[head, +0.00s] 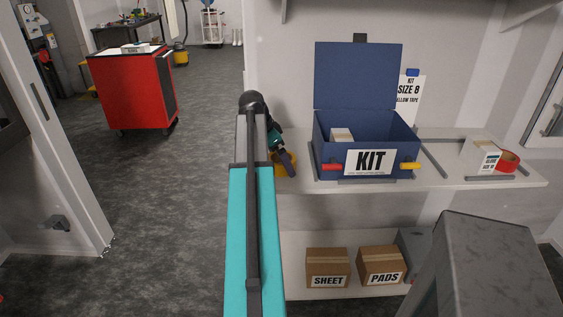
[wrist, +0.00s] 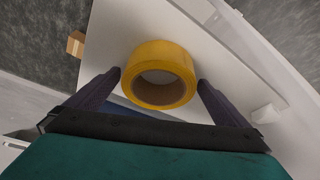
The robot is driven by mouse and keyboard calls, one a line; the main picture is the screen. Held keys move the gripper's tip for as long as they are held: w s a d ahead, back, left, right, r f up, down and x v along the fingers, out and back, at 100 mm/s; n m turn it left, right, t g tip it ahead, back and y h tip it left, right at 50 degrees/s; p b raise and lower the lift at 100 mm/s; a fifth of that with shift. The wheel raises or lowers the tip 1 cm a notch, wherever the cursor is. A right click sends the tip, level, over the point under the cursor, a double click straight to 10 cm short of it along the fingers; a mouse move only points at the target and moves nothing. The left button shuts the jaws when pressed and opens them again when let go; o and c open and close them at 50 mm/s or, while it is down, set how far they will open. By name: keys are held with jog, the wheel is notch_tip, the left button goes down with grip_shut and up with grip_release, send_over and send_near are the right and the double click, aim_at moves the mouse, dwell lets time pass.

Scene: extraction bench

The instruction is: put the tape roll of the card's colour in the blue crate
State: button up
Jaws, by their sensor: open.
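The yellow tape roll (wrist: 159,92) lies on the white shelf, between the two spread fingers of my gripper (wrist: 161,78), with a gap showing at each side. In the head view the yellow roll (head: 291,158) is at the shelf's left end, partly hidden by my gripper (head: 286,163). The blue crate (head: 332,146), labelled KIT, stands right of it with its lid (head: 357,76) raised and a small box (head: 341,134) inside. The card (head: 410,98) behind the crate is partly covered; it reads SIZE B and "LLOW TAPE". A red tape roll (head: 509,161) sits at the shelf's right end.
Grey strips (head: 434,160) lie on the shelf (head: 450,181) around the crate. Cartons marked SHEET (head: 328,266) and PADS (head: 381,264) stand on the lower shelf. A red cabinet (head: 130,90) stands on the floor at left.

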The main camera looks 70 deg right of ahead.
dwell(0.3)
jog(key=c, duration=1.2)
jog(key=shift+r, duration=0.25)
jog(key=shift+r+b, duration=0.45)
jog(key=shift+r, duration=0.9)
jog(key=shift+a+r, duration=0.2)
jog(key=w+a+b, duration=0.1)
jog(key=a, duration=0.4)
jog(key=w+a+r, duration=0.1)
jog(key=a, duration=0.4)
jog(key=w+a+b, duration=0.1)
jog(key=w+a, duration=0.1)
jog(key=a, duration=0.3)
jog(key=shift+r+b, duration=0.25)
jog(key=shift+b, duration=0.05)
